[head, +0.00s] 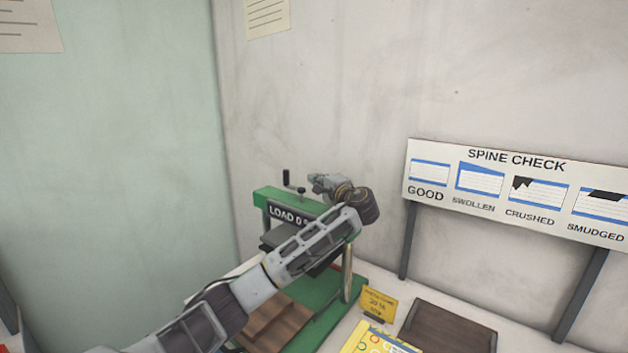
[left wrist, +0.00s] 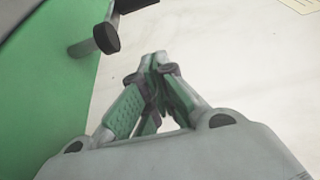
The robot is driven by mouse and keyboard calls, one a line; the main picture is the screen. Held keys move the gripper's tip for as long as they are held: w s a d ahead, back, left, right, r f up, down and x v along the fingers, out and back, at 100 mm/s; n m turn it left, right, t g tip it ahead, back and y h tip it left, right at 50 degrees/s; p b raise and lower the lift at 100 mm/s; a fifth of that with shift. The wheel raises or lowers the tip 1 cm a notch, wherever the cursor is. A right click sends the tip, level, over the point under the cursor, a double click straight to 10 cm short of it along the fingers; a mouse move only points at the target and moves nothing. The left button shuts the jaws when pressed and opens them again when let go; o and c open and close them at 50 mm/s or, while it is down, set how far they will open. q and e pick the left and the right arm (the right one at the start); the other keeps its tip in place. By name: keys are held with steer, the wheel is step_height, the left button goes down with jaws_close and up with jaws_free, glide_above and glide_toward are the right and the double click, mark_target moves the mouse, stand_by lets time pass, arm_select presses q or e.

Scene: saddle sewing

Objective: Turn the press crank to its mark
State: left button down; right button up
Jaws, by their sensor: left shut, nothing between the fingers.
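The green press (head: 325,292) stands on the bench in the head view, with a label on its top beam that starts "LOAD 0". Its black crank (head: 287,180) rises above the beam, with an upright handle at the left and a hub at the middle. My left gripper (head: 320,183) is just right of the crank, above the beam, apart from the handle. In the left wrist view the left gripper (left wrist: 158,62) is shut and empty, with a black crank part (left wrist: 106,38) to its upper left. My arm hides part of the press and label. No crank mark can be made out.
A "SPINE CHECK" board (head: 515,190) stands on posts at the right. A yellow card (head: 377,302), a dark brown tray (head: 447,325) and a yellow printed sheet (head: 378,342) are right of the press. The wall is close behind the press.

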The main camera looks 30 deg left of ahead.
arm_select(q)
steer(key=v, duration=0.4)
steer(key=shift+s+d+b, duration=0.1)
steer(key=shift+d+b, duration=0.25)
steer(key=shift+b, duration=0.05)
steer(key=shift+s+d, duration=0.25)
steer(key=shift+d, duration=0.45)
arm_select(e)
steer(key=shift+w+d+f, duration=0.2)
steer(key=shift+d+f, duration=0.05)
steer(key=shift+d, duration=0.3)
steer(key=shift+w+d+f, duration=0.2)
steer(key=shift+d+f, duration=0.05)
steer(key=shift+d, duration=0.3)
arm_select(q)
steer(key=shift+r, duration=0.1)
step_height(320, 180, up, 9)
steer(key=p, duration=0.9)
arm_select(e)
step_height(320, 180, up, 9)
steer(key=a, duration=0.2)
steer(key=shift+s, duration=0.4)
